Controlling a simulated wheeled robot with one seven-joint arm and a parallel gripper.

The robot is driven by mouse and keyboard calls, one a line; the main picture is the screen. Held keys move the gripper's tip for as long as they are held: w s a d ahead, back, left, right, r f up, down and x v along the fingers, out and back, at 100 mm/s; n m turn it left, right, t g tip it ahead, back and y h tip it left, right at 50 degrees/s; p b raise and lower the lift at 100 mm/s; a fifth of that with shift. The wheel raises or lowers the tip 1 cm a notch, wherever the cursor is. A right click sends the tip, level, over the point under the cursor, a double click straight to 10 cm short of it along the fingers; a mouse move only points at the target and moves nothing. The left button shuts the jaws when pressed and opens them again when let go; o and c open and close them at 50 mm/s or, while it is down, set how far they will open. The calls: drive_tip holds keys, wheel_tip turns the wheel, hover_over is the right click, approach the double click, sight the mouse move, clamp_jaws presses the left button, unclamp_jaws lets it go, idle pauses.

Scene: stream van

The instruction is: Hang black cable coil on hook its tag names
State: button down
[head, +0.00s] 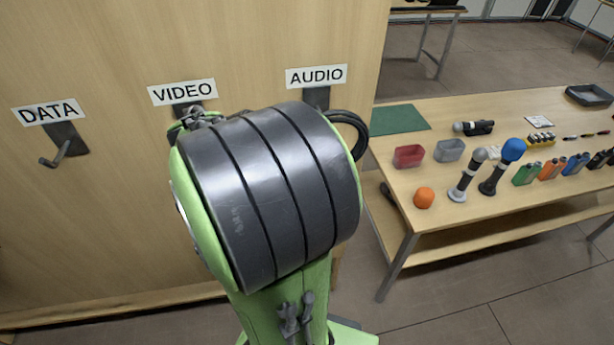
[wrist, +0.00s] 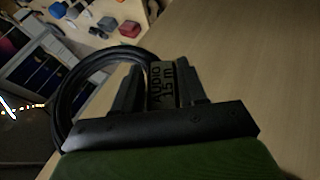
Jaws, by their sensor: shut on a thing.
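The black cable coil (wrist: 66,105) is held by my gripper (wrist: 160,88), which is shut on it at its tag (wrist: 161,82). The tag reads "AUDIO 15 m" in the wrist view. In the head view a loop of the coil (head: 352,130) shows past the right side of my arm; my gripper is hidden there. The AUDIO hook (head: 317,97) is on the wooden panel under its AUDIO label (head: 316,76), its lower part hidden behind my arm. I cannot tell how far the coil is from it.
The VIDEO hook (head: 187,107) is partly hidden by my arm. The DATA hook (head: 66,142) is clear at the left. A table (head: 440,210) on the right holds microphones, small bins, an orange foam ball (head: 424,197) and a green mat (head: 398,119). Floor shows in front of it.

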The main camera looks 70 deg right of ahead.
drive_tip(key=w+d+f+b, duration=0.2)
drive_tip(key=w+d+f, duration=0.1)
drive_tip(key=d, duration=0.4)
drive_tip(key=shift+w+b, duration=0.4)
drive_tip(key=shift+w, duration=0.1)
drive_tip(key=shift+r, duration=0.1)
drive_tip(key=c, duration=0.5)
unclamp_jaws()
drive_tip(key=shift+a, duration=0.1)
drive_tip(key=shift+c, duration=0.2)
drive_tip(key=p+v, duration=0.5)
drive_tip(key=v, duration=1.1)
drive_tip(key=s+a, duration=0.4)
drive_tip(key=a, duration=0.2)
drive_tip(key=shift+s+a, duration=0.15)
drive_tip(key=shift+a, duration=0.2)
